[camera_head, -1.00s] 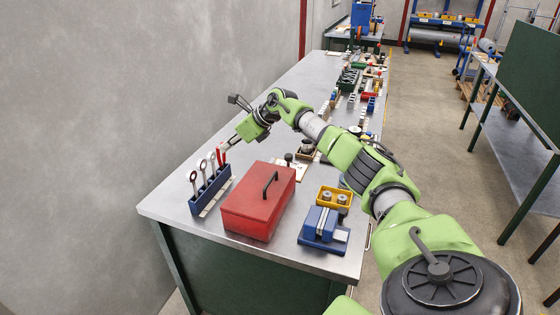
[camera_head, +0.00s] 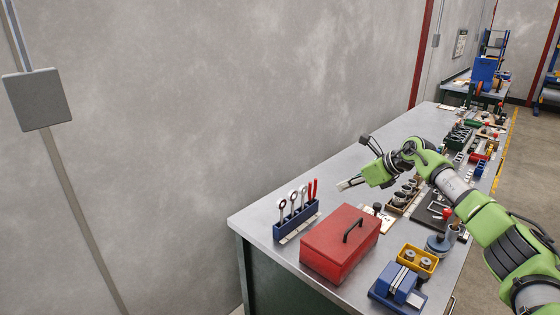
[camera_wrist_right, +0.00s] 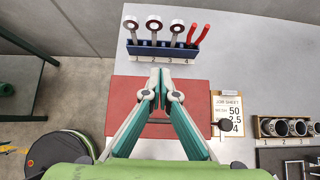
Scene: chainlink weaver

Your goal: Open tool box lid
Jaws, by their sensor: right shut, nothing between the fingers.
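The red tool box (camera_head: 327,253) sits on the metal workbench with its lid closed and a dark handle (camera_head: 353,230) on top. My right gripper (camera_head: 343,186) is in the air behind and above the tool box, shut and empty. In the right wrist view, the gripper's fingers (camera_wrist_right: 160,76) are together over the red lid (camera_wrist_right: 201,97), and they hide part of it and of the handle. My left gripper is not in view.
A blue rack (camera_head: 295,221) with wrenches and red pliers stands left of the tool box. A blue vise (camera_head: 398,283) and a yellow bin (camera_head: 417,259) stand to its right. A job sheet (camera_wrist_right: 229,113) lies beside the box. A grey wall (camera_head: 220,110) runs behind the bench.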

